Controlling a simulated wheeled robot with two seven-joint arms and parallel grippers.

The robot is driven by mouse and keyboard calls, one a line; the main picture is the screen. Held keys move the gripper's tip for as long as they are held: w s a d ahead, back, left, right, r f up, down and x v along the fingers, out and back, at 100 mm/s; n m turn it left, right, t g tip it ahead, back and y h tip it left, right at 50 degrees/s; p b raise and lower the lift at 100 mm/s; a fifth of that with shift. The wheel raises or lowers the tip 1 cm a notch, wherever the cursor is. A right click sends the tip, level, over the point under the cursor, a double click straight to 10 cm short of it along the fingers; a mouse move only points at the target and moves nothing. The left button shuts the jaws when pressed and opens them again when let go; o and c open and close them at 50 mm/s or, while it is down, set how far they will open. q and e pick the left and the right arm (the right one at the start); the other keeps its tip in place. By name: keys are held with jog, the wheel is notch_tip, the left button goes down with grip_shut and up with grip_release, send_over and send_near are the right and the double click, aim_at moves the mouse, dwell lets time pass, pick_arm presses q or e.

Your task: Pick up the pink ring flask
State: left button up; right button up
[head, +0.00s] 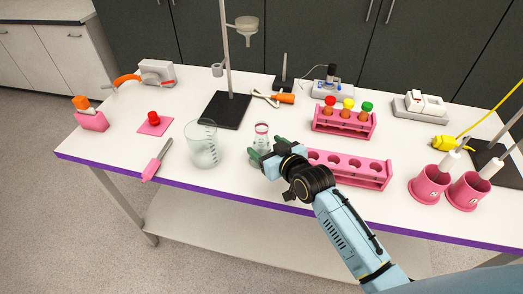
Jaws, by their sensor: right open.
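The pink ring flask (261,130) is a small clear glass vessel with a pink ring near its top. It stands upright on the white table, right of the large glass beaker (201,145). My right gripper (264,155) is at the near side of the flask, its greenish fingers close around the flask's lower part and partly hiding it. The gripper is open; I cannot tell whether the fingers touch the glass. My left gripper is not in view.
A black stand base (227,111) is behind the beaker. Two pink cups (467,191) stand at right. The table's purple front edge (228,200) is near.

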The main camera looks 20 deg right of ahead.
jog(key=shift+d+x, duration=0.15)
jog(key=shift+x, duration=1.35)
jog(key=shift+d+x, duration=0.15)
jog(key=shift+x, duration=1.35)
jog(key=shift+w, duration=0.1)
jog(key=c, duration=1.2)
jog(key=shift+r, duration=0.1)
jog(key=shift+c, duration=0.3)
jog(key=shift+r, duration=0.1)
